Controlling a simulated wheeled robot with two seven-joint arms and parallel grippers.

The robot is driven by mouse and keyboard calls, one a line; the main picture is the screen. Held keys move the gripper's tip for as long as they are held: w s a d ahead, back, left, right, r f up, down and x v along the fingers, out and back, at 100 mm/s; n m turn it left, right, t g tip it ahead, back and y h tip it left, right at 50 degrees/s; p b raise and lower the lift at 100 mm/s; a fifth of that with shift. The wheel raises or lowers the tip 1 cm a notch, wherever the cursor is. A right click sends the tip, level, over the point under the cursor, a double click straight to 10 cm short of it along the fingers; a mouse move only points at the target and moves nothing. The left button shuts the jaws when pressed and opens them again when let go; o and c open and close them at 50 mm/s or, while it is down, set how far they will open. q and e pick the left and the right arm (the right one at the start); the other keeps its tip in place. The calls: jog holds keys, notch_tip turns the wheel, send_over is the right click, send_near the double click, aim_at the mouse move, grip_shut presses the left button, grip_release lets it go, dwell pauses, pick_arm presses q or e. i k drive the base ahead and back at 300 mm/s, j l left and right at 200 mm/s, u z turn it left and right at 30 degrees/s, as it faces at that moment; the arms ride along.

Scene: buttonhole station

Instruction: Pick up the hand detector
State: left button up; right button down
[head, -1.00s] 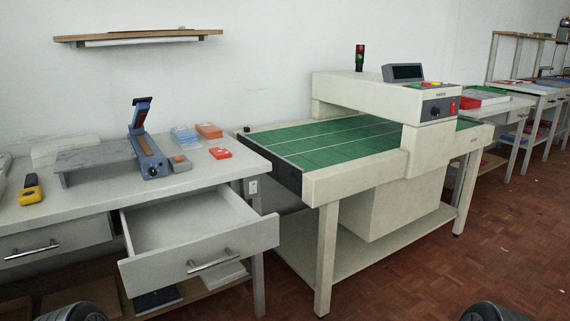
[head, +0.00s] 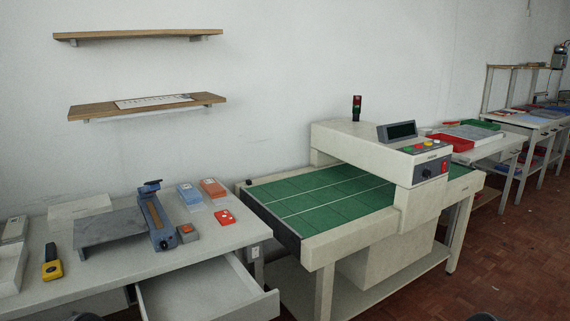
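A yellow and black hand-held device (head: 52,263), which looks like the hand detector, lies on the left part of the grey worktable (head: 200,254). Neither of my grippers shows. Only small dark rounded parts, probably of my own arms, show at the bottom edge.
A blue lever device (head: 158,222) stands right of the plate stand. Blue and orange boxes (head: 212,187) and a red item (head: 225,217) lie farther right. An open drawer (head: 205,295) juts out in front. A green conveyor machine (head: 325,195) stands at right.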

aim_at(52, 269)
jog(key=u, duration=1.45)
